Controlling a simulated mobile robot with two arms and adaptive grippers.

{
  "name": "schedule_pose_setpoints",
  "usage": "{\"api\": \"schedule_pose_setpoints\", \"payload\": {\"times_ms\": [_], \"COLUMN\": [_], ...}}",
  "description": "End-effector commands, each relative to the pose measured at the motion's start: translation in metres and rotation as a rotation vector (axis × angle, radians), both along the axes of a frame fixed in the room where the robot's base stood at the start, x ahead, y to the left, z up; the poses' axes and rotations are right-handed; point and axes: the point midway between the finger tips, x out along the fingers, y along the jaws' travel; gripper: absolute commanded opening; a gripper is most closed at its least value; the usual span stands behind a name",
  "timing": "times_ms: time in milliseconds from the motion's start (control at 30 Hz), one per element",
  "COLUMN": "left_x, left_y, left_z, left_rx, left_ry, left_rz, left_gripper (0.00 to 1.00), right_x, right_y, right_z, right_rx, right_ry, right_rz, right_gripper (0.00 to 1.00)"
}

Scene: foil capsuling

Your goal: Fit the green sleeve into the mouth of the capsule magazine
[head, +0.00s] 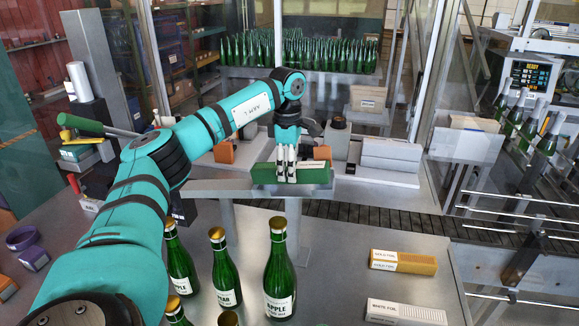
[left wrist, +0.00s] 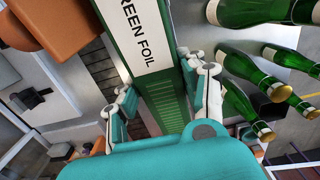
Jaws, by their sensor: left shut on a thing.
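The green sleeve (head: 262,173) is a long green box lying level across my left gripper (head: 286,172) in the head view. In the left wrist view the sleeve (left wrist: 160,88) has a white label reading "GREEN FOIL" and a ribbed stretch. My left gripper (left wrist: 163,85) has a finger on each side of it and is shut on it. The sleeve is over or at the front of a grey ledge (head: 208,186); I cannot tell whether it touches. I cannot clearly pick out the capsule magazine or its mouth. My right gripper is not in view.
Several green bottles (head: 279,270) with gold caps stand on the front table, below the sleeve. A gold foil box (head: 403,262) and a white foil box (head: 405,312) lie right of them.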

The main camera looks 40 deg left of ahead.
Motion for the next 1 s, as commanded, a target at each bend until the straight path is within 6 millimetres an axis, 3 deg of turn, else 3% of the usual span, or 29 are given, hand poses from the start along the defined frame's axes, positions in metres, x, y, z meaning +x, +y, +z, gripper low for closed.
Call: {"api": "schedule_pose_setpoints", "payload": {"times_ms": [1000], "left_x": [0.001], "left_y": [-0.002], "left_z": [-0.013], "left_rx": [0.0], "left_ry": [-0.001], "left_rz": [0.0], "left_gripper": [0.03], "right_x": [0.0], "right_y": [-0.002], "right_z": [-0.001], "right_rx": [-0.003], "right_ry": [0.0], "right_rz": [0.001], "right_gripper": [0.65]}}
